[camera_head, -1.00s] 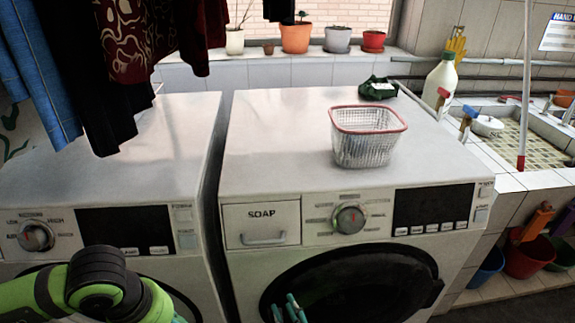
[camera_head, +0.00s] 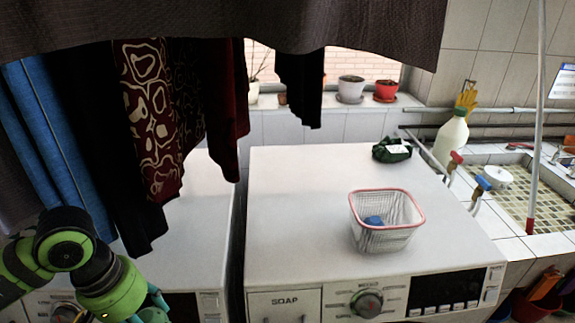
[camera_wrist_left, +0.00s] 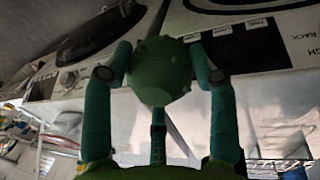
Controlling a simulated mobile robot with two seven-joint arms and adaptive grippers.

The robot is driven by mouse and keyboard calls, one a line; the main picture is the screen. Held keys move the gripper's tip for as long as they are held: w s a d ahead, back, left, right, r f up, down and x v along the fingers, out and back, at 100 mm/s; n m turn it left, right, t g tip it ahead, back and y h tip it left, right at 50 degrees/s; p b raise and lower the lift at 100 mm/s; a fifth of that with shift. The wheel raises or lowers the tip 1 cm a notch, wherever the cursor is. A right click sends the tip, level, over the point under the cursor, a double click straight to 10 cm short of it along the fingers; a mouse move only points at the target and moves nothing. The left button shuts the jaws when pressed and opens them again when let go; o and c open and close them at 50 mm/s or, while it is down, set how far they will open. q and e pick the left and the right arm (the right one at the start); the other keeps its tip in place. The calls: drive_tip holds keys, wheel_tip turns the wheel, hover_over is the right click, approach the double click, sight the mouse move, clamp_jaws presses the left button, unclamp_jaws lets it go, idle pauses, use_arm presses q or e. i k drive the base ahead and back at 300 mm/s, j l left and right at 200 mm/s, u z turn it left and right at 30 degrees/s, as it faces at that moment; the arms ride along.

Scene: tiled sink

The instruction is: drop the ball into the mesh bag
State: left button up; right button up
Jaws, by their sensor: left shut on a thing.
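My left gripper (camera_wrist_left: 165,85) is shut on a green ball (camera_wrist_left: 160,70) with small bumps, held between its teal fingers in the left wrist view. In the head view the left gripper (camera_head: 152,305) is at the bottom left, in front of the left washing machine; the ball cannot be made out there. The mesh bag looks like a white mesh container with a red rim (camera_head: 398,236). It stands upright and open at the top on the right washing machine, with a blue thing (camera_head: 374,221) inside. The gripper is well to its left and apart from it. My right gripper is not in view.
Hanging clothes (camera_head: 155,120) fill the upper left above my left arm. A dark green bundle (camera_head: 381,154) lies at the back of the right washing machine (camera_head: 295,210), whose top is otherwise mostly clear. A white bottle (camera_head: 451,140) and a tiled sink stand at right.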

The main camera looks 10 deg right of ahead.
sight(380, 237)
drive_tip(key=l, duration=0.55)
drive_tip(key=k+l+u, duration=0.1)
drive_tip(key=l, duration=0.95)
drive_tip(key=i+l, duration=0.1)
drive_tip(key=l, duration=0.2)
drive_tip(key=i+l+u, duration=0.1)
drive_tip(key=l, duration=0.2)
drive_tip(key=i+l, duration=0.1)
drive_tip(key=l, duration=0.15)
